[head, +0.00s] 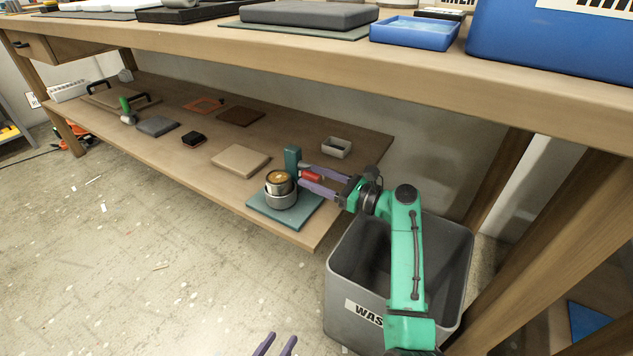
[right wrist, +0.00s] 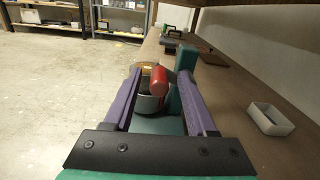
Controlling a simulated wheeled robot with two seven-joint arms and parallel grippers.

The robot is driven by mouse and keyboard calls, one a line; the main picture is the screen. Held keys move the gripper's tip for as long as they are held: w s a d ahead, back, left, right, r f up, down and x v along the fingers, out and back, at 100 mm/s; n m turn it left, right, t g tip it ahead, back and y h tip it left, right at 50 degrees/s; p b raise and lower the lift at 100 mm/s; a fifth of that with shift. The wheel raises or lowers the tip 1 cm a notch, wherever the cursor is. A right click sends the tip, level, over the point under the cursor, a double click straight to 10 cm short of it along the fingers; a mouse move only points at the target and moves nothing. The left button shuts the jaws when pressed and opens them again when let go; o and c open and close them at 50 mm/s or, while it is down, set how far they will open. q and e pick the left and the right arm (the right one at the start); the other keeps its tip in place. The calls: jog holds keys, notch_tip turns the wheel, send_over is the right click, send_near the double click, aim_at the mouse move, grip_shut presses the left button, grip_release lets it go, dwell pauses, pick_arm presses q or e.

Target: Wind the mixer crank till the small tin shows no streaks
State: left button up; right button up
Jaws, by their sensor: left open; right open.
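The mixer stands on the lower shelf near its front right corner, with a teal base plate (head: 262,214) and a teal upright post (head: 292,160). A small tin (head: 279,184) with a brown, swirled top sits in its grey cup (head: 281,200); I cannot tell how streaky it is. The red crank handle (head: 311,175) sticks out toward my right gripper (head: 305,180). In the right wrist view the red handle (right wrist: 159,82) lies between the open purple fingers, with gaps on both sides. My left gripper (head: 276,347) shows only its fingertips, open and empty, low over the floor.
A grey waste bin (head: 345,285) stands below my right arm. A small white dish (head: 336,148) sits behind the mixer. A tan block (head: 240,160) lies left of it. The workbench top (head: 420,70) overhangs the shelf. Floor in front is clear.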

jog(key=shift+c, duration=0.4)
grip_shut()
jog(key=shift+s+f+n+p, duration=0.15)
jog(key=shift+f+n+p, duration=0.1)
jog(key=shift+n+p, duration=0.5)
jog(key=shift+f+n, duration=0.55)
jog(key=shift+n, duration=0.6)
jog(key=shift+f+n, duration=0.4)
jog(key=shift+n, duration=0.4)
jog(key=shift+f+n, duration=0.35)
jog(key=shift+n, duration=0.45)
